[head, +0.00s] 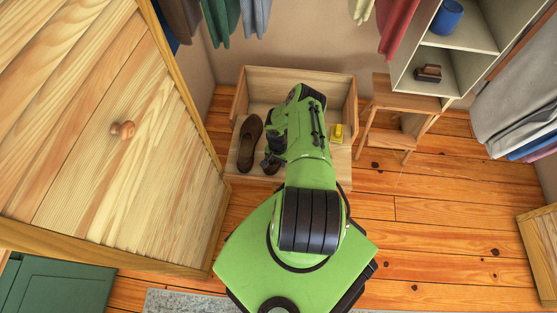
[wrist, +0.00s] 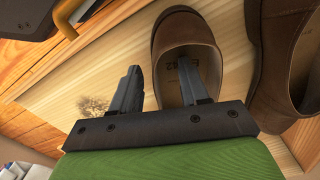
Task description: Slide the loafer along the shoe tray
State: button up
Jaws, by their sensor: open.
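The shoe tray (head: 222,142) is a pale wooden tray with raised sides on the floor, and its bare wood fills much of the wrist view (wrist: 60,85). A brown loafer (wrist: 184,28) lies in it, its opening facing the camera. My gripper (wrist: 159,72) is open. One finger overlaps the loafer's opening and the other is over bare wood left of it, so the loafer's side wall shows between them. Whether they touch it I cannot tell. A second brown shoe (wrist: 280,55) lies close to its right. In the head view my arm hides much of the tray.
A small yellow object (head: 337,132) sits at the tray's right side. A wooden step stool (head: 397,108) and a shelf unit (head: 418,68) stand to the right. A pine cabinet door (head: 110,160) is close on the left. Clothes (head: 225,18) hang above.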

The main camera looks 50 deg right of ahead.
notch_tip(320, 180, up, 16)
jog(key=p, duration=0.6)
jog(key=shift+p, duration=0.3)
jog(key=shift+w+f, duration=0.1)
jog(key=shift+f, duration=0.05)
